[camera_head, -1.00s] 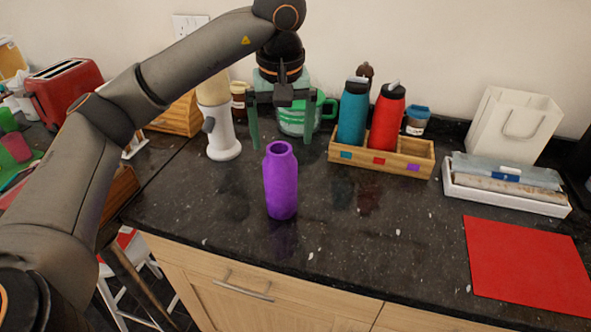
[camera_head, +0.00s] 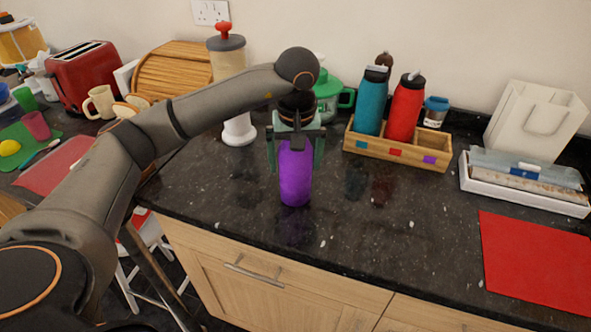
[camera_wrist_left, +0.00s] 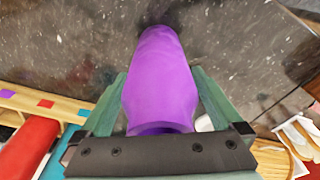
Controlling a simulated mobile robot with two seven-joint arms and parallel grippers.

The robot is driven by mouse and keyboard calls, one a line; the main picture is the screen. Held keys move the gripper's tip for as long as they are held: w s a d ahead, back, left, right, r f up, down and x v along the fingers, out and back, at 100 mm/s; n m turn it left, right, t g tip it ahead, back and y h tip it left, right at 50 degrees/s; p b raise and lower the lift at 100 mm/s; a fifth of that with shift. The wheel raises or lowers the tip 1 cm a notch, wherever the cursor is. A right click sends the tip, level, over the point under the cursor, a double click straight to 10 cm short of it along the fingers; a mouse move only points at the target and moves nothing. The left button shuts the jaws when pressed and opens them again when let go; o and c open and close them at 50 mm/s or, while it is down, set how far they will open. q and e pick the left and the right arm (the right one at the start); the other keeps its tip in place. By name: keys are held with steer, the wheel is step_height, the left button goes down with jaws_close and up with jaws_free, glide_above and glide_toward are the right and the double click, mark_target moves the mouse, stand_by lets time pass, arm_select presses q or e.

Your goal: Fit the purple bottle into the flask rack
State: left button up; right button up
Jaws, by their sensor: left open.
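The purple bottle (camera_head: 295,180) stands upright on the dark granite counter, left of the flask rack. My left gripper (camera_head: 297,160) is above it, pointing down, with one finger on each side of the bottle's upper part. The jaws are open. In the left wrist view the bottle (camera_wrist_left: 162,85) lies between the green fingers of the left gripper (camera_wrist_left: 162,95). The wooden flask rack (camera_head: 398,152) holds a teal flask (camera_head: 371,102) and a red flask (camera_head: 405,110). Its right compartment, marked by a purple square (camera_head: 430,159), is empty. My right gripper is not in view.
A jar with a blue lid (camera_head: 436,112) stands behind the rack, and a green pot (camera_head: 328,95) behind my gripper. A white tray (camera_head: 525,187), a white bag (camera_head: 535,125) and a red mat (camera_head: 540,265) are at the right. The counter before the rack is clear.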

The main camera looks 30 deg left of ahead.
arm_select(q)
steer(key=shift+f, duration=0.35)
steer(key=shift+c, duration=0.2)
steer(key=c, duration=1.3)
steer(key=shift+r, duration=0.1)
